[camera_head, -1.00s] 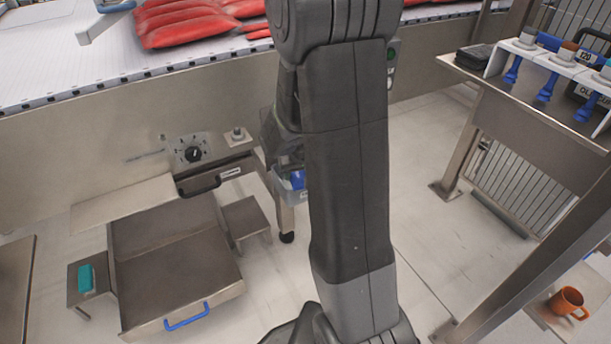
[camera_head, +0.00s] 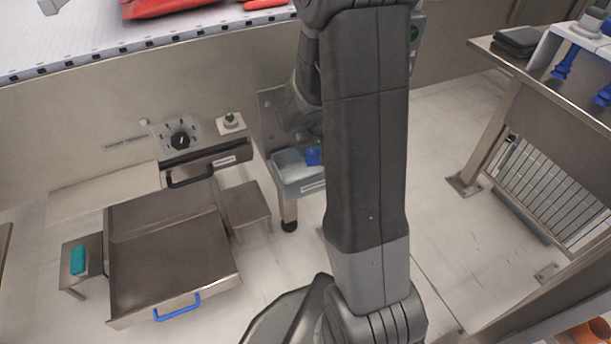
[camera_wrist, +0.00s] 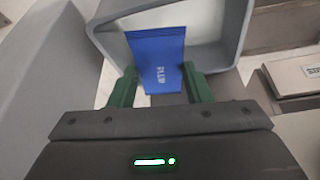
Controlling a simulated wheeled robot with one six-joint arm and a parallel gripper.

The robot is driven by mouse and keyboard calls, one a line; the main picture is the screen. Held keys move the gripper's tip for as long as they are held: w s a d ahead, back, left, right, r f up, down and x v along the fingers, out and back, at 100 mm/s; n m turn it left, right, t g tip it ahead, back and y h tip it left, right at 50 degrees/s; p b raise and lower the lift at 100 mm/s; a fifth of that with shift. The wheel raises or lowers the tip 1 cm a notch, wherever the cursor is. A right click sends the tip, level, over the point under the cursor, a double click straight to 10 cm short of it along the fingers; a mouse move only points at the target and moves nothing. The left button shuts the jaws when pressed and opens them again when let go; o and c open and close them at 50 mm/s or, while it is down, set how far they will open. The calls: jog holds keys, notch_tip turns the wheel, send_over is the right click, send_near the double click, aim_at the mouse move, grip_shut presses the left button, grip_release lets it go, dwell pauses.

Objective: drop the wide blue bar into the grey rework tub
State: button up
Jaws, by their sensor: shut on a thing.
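My gripper (camera_wrist: 160,88) shows in the wrist view with two green fingers, shut on a wide blue bar (camera_wrist: 157,55) with white lettering. The bar reaches out past the fingertips and overlaps the opening of the grey rework tub (camera_wrist: 243,20) in that view. I cannot tell how far the bar is above or inside the rim. In the head view the tub (camera_head: 290,165) sits by the machine's leg, with the blue bar (camera_head: 313,156) at its right part. My arm hides the gripper's fingers and part of the tub there.
An open steel drawer (camera_head: 170,262) with a blue handle stands left of the tub. A teal block (camera_head: 78,261) rests on a small steel shelf. A steel table (camera_head: 540,75) stands at right. The floor between is clear.

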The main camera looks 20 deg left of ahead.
notch_tip(320, 180, down, 2)
jog(key=shift+f+b, duration=0.15)
jog(key=shift+b, duration=0.4)
jog(key=o, duration=1.1)
jog(key=shift+c, duration=0.2)
jog(key=p+v, duration=0.5)
jog(key=v, duration=0.9)
jog(key=shift+f, duration=0.2)
